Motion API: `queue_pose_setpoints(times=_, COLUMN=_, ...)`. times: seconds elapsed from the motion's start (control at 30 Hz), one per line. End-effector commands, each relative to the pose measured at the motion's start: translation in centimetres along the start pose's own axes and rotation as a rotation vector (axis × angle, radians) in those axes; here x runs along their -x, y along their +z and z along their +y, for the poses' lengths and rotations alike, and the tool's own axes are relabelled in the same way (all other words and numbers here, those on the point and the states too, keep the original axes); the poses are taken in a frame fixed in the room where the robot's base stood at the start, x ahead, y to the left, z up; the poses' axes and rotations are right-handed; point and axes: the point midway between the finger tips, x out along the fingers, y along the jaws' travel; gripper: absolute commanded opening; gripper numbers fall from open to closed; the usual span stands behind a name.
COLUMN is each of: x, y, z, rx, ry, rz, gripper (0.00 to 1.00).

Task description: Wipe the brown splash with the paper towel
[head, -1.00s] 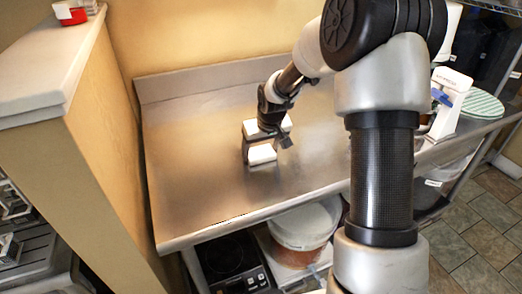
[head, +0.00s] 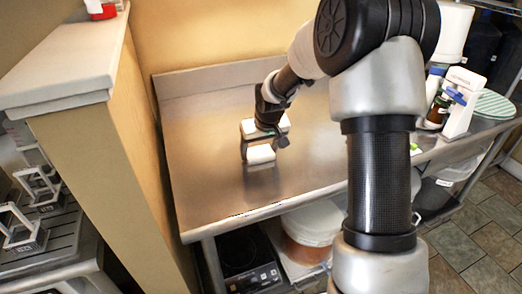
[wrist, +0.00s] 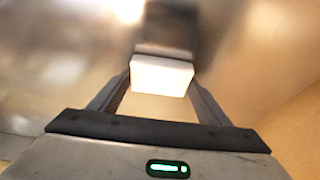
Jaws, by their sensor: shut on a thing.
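My gripper (head: 262,150) is shut on a white paper towel (head: 260,155), a small block-shaped pad held low over the steel table (head: 215,185). In the wrist view the towel (wrist: 162,76) sits between the two finger ends, with a dark reflection or shadow beyond it. I cannot tell whether the towel touches the steel. I make out no clear brown splash; small dark specks (head: 240,214) show along the table's front edge, and I cannot tell what they are. My arm hides the table's right part.
A tan partition (head: 110,150) with a pale top stands left of the table. A backsplash (head: 210,83) runs behind it. At right are a white stand (head: 463,100), a brown bottle (head: 437,110) and a green-striped disc (head: 495,105). A bucket (head: 312,225) and hot plate (head: 247,265) sit below.

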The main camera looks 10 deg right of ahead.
Motion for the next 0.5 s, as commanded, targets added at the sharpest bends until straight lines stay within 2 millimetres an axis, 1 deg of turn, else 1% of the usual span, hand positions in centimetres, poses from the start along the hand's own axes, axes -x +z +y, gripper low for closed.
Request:
queue_pose_setpoints(times=0.03, x=0.1, y=-0.1, z=-0.1, rx=0.0, ry=-0.001, rz=-0.001, gripper=0.5)
queue_pose_setpoints(times=0.1, x=1.1, y=-0.6, z=-0.2, rx=0.0, ry=0.0, rz=0.001, gripper=0.5)
queue_pose_setpoints(times=0.17, x=2.5, y=-1.2, z=-0.2, rx=0.0, ry=0.001, rz=0.003, gripper=0.5)
queue_pose_setpoints(times=0.27, x=3.0, y=-1.4, z=-0.3, rx=0.0, ry=0.0, rz=-0.001, gripper=0.5)
queue_pose_setpoints(times=0.5, x=5.0, y=-2.4, z=-0.6, rx=0.0, ry=0.0, rz=0.0, gripper=0.5)
